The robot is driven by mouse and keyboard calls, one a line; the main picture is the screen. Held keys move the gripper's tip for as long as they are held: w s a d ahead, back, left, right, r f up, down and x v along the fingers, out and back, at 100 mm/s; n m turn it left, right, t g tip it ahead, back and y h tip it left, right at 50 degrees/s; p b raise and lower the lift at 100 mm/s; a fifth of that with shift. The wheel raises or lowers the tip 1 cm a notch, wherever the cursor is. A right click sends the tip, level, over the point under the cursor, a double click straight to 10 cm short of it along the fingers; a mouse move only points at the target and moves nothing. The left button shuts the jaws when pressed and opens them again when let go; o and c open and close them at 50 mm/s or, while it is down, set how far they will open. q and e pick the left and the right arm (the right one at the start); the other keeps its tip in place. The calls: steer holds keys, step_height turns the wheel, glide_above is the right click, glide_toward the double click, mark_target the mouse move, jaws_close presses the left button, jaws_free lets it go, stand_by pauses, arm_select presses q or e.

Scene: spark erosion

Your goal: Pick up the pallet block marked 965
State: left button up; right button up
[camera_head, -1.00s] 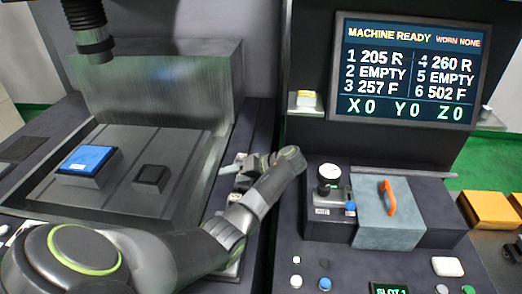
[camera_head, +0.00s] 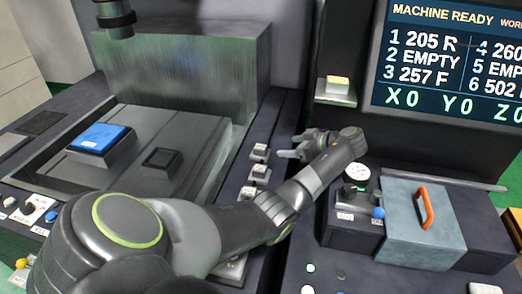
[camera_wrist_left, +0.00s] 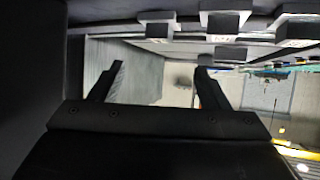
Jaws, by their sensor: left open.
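Several small grey pallet blocks with white labels stand in a row on the dark ledge between the tank and the console. Three are a far block (camera_head: 260,151), a middle block (camera_head: 260,173) and a nearer block (camera_head: 248,192). Their marks are too small to read, so I cannot tell which is 965. My left gripper (camera_head: 291,147) is open and empty, just right of the far block. In the left wrist view its open fingers (camera_wrist_left: 160,70) have no block between them; blocks (camera_wrist_left: 223,24) show along the top edge. My right gripper is not in view.
Left of the ledge is the tank with a blue-topped block (camera_head: 101,138) and a dark square block (camera_head: 161,162). Right are a gauge (camera_head: 359,170), a grey-blue cover (camera_head: 420,240) with an orange handle (camera_head: 425,207), and the screen (camera_head: 455,60).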

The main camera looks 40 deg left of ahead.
arm_select(q)
steer(key=p, duration=0.1)
glide_toward(262, 147)
steer(key=shift+x, duration=1.2)
steer(key=shift+p+x, duration=0.6)
steer(key=shift+x, duration=2.45)
steer(key=shift+d, duration=0.1)
steer(key=shift+c, duration=0.3)
jaws_close()
